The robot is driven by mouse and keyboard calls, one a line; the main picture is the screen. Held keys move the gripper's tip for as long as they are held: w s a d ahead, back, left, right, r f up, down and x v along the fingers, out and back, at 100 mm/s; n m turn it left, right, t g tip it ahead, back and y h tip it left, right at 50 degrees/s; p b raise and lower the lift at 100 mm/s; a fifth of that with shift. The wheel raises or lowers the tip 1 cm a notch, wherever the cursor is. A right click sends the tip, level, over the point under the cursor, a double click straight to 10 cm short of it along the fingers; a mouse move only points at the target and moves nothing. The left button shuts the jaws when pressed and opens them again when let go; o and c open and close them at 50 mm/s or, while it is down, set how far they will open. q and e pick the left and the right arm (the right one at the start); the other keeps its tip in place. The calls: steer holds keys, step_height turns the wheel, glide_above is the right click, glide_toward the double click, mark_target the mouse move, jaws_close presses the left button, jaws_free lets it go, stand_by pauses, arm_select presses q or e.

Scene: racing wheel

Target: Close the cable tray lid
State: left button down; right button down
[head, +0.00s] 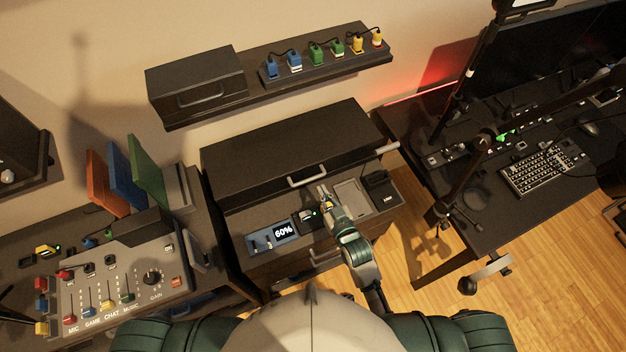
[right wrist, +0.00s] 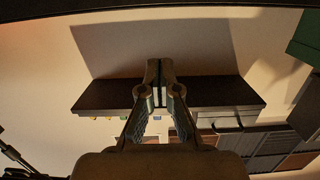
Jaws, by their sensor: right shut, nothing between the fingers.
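A dark cabinet (head: 285,155) stands in the middle of the head view. Its wide black upper panel carries a pale bar handle (head: 306,176); I take this panel for the cable tray lid, but cannot be sure. Below the handle is a surface with a 60% display (head: 284,231) and a grey recessed plate (head: 350,198). My right gripper (head: 323,192) is over this surface, close below the handle; I cannot tell whether it touches. In the right wrist view the right gripper (right wrist: 159,82) has its fingers together with nothing between them. My left gripper is out of view.
A wall shelf (head: 330,68) holds several coloured plugs and a black box with a handle (head: 197,87). A mixer console (head: 125,275) and coloured upright panels (head: 122,178) stand left. A desk with a keyboard (head: 543,167) and a boom arm (head: 470,160) is right.

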glide_toward(306, 168)
steer(key=w+a+r, duration=0.2)
steer(key=w+r, duration=0.1)
steer(key=r, duration=0.1)
steer(key=shift+w+d+f, duration=0.1)
steer(key=shift+w+f, duration=0.05)
steer(key=shift+f, duration=0.95)
steer(key=shift+w+f, duration=0.15)
steer(key=shift+f, duration=0.95)
steer(key=shift+f+b, duration=0.1)
steer(key=shift+b, duration=0.2)
